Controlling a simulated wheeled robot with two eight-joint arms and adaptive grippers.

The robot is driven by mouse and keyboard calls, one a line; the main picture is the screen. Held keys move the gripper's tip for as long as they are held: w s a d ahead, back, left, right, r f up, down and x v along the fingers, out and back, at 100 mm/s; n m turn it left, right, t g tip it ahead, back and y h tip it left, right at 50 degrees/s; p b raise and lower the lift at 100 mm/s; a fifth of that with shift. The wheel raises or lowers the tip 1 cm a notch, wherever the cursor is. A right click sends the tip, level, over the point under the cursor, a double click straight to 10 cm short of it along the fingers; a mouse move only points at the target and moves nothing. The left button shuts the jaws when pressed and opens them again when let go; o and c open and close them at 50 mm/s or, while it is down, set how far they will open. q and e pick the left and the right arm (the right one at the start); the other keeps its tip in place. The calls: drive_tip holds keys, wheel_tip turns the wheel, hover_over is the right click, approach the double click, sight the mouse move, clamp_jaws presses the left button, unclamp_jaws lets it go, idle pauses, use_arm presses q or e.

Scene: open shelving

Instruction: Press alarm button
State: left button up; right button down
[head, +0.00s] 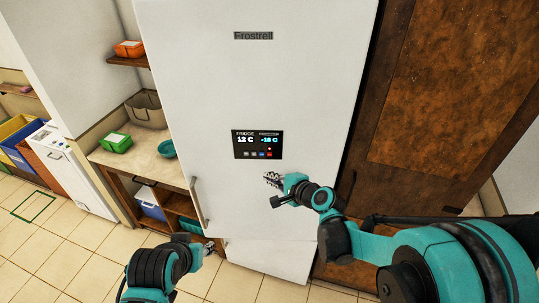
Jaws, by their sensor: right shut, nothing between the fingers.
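A white fridge (200,60) stands upright in front of me. Its black control panel (257,136) reads 12 C for the fridge and -18 C for the freezer. My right gripper (271,180) is shut and empty, just below the panel in the picture and apart from the buttons. My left gripper (213,247) is low, near the fridge's lower left; its fingers are too small to read.
A fridge handle (198,205) is at the lower left of the door. A counter (143,160) with a green box (116,142), a grey basket (146,110) and a teal bowl (167,149) stands to the left. A brown rusty cabinet (440,90) is on the right.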

sight(263, 156)
drive_tip(key=shift+w+d, duration=0.15)
drive_tip(key=shift+w, duration=3.4)
drive_tip(key=shift+w, duration=0.15)
drive_tip(key=shift+w+b, duration=0.3)
drive_tip(key=shift+b, duration=0.05)
drive_tip(key=shift+w, duration=0.4)
drive_tip(key=shift+s, duration=0.1)
drive_tip(key=shift+s+b, duration=0.3)
drive_tip(key=shift+s, duration=0.5)
